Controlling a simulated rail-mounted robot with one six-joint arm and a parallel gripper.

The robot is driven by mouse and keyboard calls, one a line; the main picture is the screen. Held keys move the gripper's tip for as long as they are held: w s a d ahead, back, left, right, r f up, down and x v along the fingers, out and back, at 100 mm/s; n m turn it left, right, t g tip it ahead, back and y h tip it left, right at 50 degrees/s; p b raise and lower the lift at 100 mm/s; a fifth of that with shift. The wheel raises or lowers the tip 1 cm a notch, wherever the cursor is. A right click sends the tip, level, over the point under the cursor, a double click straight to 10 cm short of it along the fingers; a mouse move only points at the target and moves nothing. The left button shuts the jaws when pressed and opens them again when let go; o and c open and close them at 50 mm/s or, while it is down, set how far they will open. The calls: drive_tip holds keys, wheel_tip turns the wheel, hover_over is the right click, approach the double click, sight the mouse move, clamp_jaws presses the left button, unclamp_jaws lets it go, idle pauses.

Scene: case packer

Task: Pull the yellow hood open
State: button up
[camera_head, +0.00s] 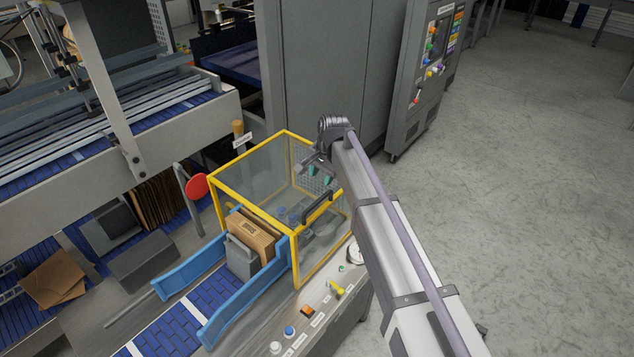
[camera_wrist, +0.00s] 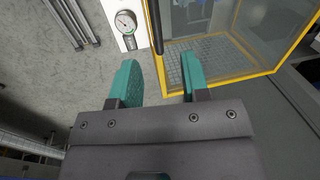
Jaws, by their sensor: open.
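The yellow hood (camera_head: 258,206) is a clear-panelled box with a yellow frame over the end of the conveyor, and it looks closed. A black bar handle (camera_head: 317,207) sits on its near right side. My gripper (camera_head: 321,174) is open and empty, above the hood's right part in the head view. In the wrist view, my gripper's teal fingers (camera_wrist: 158,82) are apart with nothing between them. The hood's yellow frame (camera_wrist: 211,92) and clear panel lie just beyond the right finger. Part of the dark handle (camera_wrist: 155,28) shows at the top, beyond the gap between the fingers.
A cardboard box (camera_head: 250,235) stands between blue guide rails (camera_head: 247,307) at the hood's mouth. A control panel with buttons (camera_head: 306,311) and a yellow lever (camera_head: 337,288) runs along the front. A round gauge (camera_wrist: 126,22) is near the handle. Open floor (camera_head: 520,190) lies right.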

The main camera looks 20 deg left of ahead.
sight(319, 200)
drive_tip(key=shift+m, duration=0.4)
drive_tip(key=f+b, duration=0.7)
drive_tip(key=a+f+b, duration=0.1)
drive_tip(key=f+b, duration=0.3)
drive_tip(key=shift+w+a+f, duration=0.1)
drive_tip(key=shift+w+f, duration=0.05)
drive_tip(key=shift+w, duration=0.25)
clamp_jaws()
